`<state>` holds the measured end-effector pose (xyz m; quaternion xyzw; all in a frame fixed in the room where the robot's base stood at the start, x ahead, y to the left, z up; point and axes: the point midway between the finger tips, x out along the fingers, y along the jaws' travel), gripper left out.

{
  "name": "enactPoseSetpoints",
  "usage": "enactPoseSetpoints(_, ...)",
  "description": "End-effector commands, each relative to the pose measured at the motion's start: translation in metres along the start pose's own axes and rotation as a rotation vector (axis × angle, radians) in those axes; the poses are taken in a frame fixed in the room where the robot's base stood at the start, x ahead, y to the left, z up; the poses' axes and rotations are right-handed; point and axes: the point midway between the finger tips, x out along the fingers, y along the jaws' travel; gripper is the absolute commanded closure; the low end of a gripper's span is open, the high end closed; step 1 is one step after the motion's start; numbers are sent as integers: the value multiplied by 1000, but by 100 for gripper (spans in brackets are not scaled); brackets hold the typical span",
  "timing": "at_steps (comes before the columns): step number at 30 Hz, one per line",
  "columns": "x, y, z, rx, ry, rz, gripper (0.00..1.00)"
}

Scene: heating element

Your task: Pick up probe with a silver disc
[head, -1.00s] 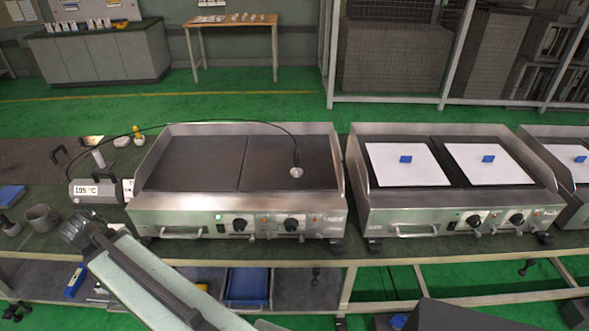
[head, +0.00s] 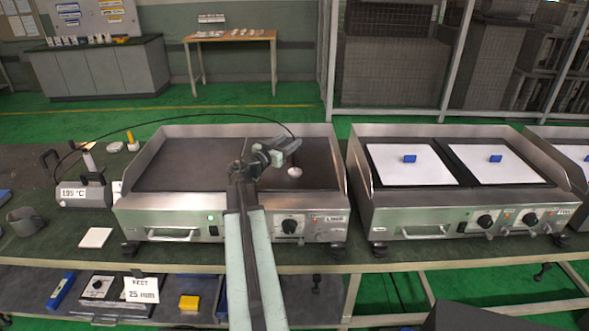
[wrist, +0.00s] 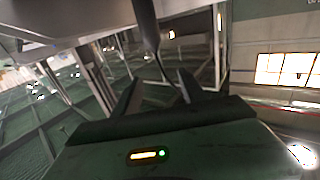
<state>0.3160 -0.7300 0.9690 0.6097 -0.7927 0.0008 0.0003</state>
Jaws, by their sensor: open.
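The probe's silver disc (head: 295,171) rests on the right dark plate of the left griddle (head: 170,217). A thin black cable arcs from the probe's upper end back to a temperature box (head: 84,193) reading 195 °C. My gripper (head: 288,150) is above the right plate, just up and left of the disc, and partly hides the probe's stem. In the wrist view my gripper (wrist: 158,78) has its two fingers apart. A dark tapered rod, apparently the probe's handle (wrist: 146,25), reaches down toward the gap between them. I cannot tell whether it touches either finger.
A second griddle (head: 420,222) to the right has white sheets with blue blocks on its plates. A mug (head: 24,220) and a white square tile (head: 95,238) are at the left of the table. My arm crosses the left griddle's front.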

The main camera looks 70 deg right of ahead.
Motion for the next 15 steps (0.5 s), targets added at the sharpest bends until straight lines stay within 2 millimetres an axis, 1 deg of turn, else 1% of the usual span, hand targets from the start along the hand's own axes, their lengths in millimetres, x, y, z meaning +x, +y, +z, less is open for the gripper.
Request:
enactPoseSetpoints(1,0,0,20,0,0,0,50)
enactPoseSetpoints(9,-1,0,76,-1,-1,0,50)
enactPoseSetpoints(10,8,-1,67,0,-1,2,50)
enactPoseSetpoints(12,21,-1,63,-1,-1,3,50)
enactPoseSetpoints(15,25,-1,63,-1,-1,0,50)
